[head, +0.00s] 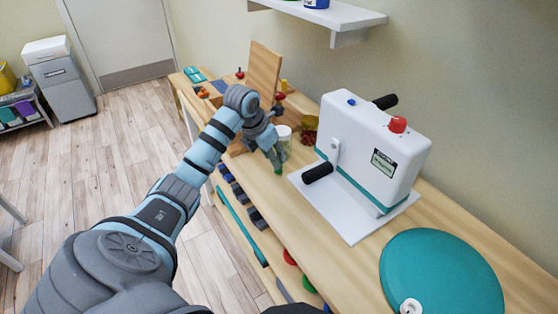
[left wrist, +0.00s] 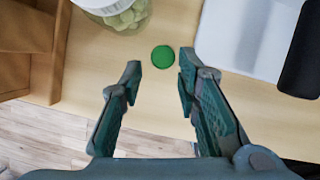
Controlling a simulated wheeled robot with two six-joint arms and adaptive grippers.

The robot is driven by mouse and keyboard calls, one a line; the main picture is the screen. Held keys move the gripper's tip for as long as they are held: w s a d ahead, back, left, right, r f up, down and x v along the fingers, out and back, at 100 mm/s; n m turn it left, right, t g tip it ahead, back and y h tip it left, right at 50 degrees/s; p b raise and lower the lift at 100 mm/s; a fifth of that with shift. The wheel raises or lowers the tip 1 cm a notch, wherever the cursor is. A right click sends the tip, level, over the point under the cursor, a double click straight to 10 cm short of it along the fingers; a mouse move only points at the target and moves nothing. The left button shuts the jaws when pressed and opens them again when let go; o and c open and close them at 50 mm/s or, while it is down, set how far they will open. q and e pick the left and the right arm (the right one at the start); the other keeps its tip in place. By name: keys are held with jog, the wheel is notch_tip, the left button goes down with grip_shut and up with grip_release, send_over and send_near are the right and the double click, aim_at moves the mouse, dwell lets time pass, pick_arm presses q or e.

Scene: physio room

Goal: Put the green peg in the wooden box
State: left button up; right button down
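The green peg (left wrist: 162,57) shows in the left wrist view as a round green top standing on the bench. My left gripper (left wrist: 160,78) is open, its fingertips on either side of and just short of the peg, with nothing between them. In the head view my left gripper (head: 274,156) is low over the bench in front of a jar; a bit of green shows at its tips. A wooden thing with an upright board (head: 265,70), likely the wooden box, stands behind my arm; its wooden edge (left wrist: 25,30) shows in the left wrist view. My right gripper is not in view.
A white-lidded jar (head: 284,133) with green contents stands close to the peg. A white machine (head: 372,145) with black handles stands to the right on a white base. A teal disc (head: 440,272) lies nearer. A wall shelf (head: 325,16) hangs above.

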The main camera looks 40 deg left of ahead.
pick_arm(q)
jog(key=x, duration=0.4)
jog(key=shift+w+d+f+b, duration=0.15)
jog(key=shift+w+f+b, duration=0.05)
jog(key=shift+w+b, duration=0.2)
jog(key=shift+s, duration=0.1)
jog(key=c, duration=0.7)
